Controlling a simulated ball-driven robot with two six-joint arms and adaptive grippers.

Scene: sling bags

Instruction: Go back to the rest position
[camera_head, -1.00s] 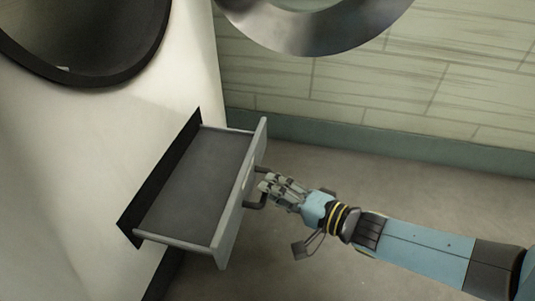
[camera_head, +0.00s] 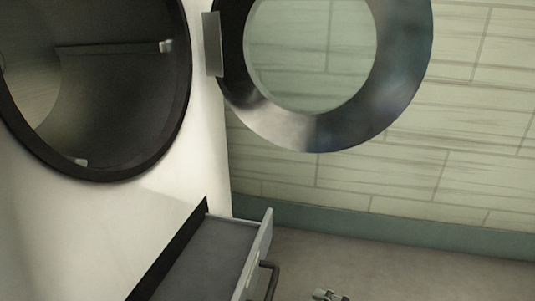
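My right gripper (camera_head: 328,295) shows only as a small tip at the bottom edge, to the right of the drawer handle (camera_head: 268,281) and apart from it. Most of it is cut off by the frame, so its fingers cannot be judged. The drawer (camera_head: 215,250) stands pulled out of the white machine (camera_head: 95,230), and the part in view looks empty. My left gripper is not in view.
The machine's round opening (camera_head: 183,95) is open at upper left, with its round door (camera_head: 400,80) swung out to the right. A pale tiled wall (camera_head: 470,130) stands behind. Bare floor (camera_head: 420,275) lies right of the drawer.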

